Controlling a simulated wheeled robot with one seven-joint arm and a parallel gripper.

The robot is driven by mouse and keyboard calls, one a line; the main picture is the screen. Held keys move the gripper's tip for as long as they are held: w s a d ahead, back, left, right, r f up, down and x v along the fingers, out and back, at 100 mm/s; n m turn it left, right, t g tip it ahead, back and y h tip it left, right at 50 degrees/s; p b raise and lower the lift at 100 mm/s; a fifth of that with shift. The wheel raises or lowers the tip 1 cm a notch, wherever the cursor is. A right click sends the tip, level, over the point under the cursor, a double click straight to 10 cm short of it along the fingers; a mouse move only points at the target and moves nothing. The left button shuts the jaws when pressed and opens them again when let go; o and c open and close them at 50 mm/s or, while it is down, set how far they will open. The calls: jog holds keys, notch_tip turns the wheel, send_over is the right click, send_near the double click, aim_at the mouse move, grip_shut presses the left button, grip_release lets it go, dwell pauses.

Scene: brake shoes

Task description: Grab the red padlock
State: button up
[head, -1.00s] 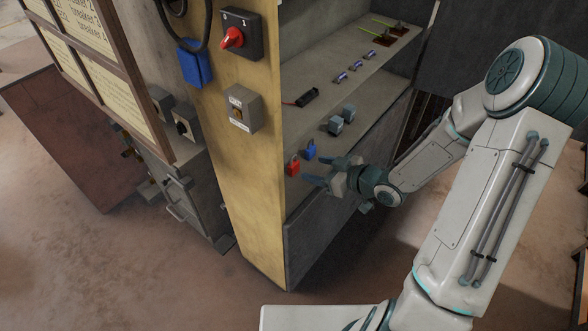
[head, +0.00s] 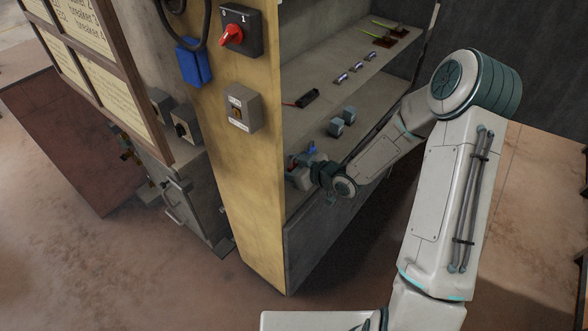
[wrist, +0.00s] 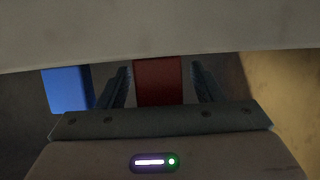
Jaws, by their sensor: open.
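The red padlock (wrist: 158,82) shows in the wrist view as a dark red block between the two fingers of my gripper (wrist: 160,90). The fingers are open, with a gap on each side of the padlock. Its upper part is hidden by a pale surface across the top of the view. In the head view my gripper (head: 300,172) is at the left end of the lower shelf, and only a small bit of the red padlock (head: 291,163) shows past it.
A blue padlock (wrist: 66,90) stands just left of my fingers in the wrist view and shows behind my gripper in the head view (head: 312,149). The yellow cabinet side (wrist: 282,100) is close on the right. Grey blocks (head: 337,126) sit farther along the shelf.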

jog(key=shift+c, duration=0.3)
jog(key=c, duration=1)
jog(key=shift+r, duration=0.1)
jog(key=shift+c, duration=0.2)
